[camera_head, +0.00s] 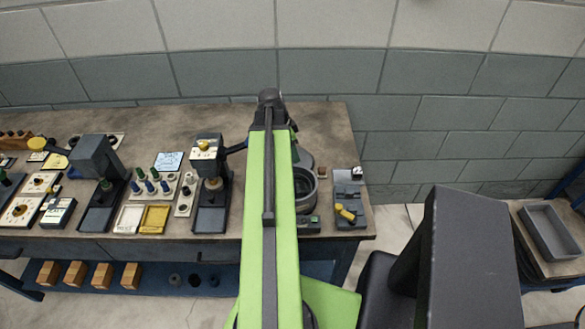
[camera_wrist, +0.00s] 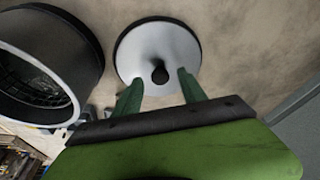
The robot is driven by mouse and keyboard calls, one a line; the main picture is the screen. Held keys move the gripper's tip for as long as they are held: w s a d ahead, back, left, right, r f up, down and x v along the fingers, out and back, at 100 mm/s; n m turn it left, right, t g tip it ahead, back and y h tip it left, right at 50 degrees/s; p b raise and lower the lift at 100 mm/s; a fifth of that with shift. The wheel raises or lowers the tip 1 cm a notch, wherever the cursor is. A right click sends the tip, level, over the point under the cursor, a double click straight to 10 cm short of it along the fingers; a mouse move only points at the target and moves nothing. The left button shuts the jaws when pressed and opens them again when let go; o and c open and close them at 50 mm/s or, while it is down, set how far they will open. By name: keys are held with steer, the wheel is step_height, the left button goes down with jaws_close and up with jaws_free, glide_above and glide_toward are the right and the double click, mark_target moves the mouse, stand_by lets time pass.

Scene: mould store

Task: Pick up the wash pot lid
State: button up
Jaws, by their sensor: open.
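The wash pot lid (camera_wrist: 178,52) is a pale grey disc with a dark rim and a black knob (camera_wrist: 160,73) at its middle. It lies on the worktop in the upper middle of the wrist view. My gripper (camera_wrist: 159,79) is open, its two green fingers reaching over the lid's near part, one on each side of the knob in the picture. I cannot tell whether they touch it. The dark round wash pot (camera_wrist: 85,45) stands open to the left of the lid. In the head view my arm covers the gripper and most of the lid's area.
In the head view, the pot (camera_head: 312,196) sits just right of my arm on the bench (camera_head: 335,125). A grey device with a yellow handle (camera_head: 346,212) stands further right. Left are a press (camera_head: 211,205) and trays (camera_head: 154,219). The bench's back strip is mostly clear.

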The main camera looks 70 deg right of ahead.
steer(key=shift+d+f, duration=0.1)
steer(key=shift+f, duration=0.3)
jaws_close()
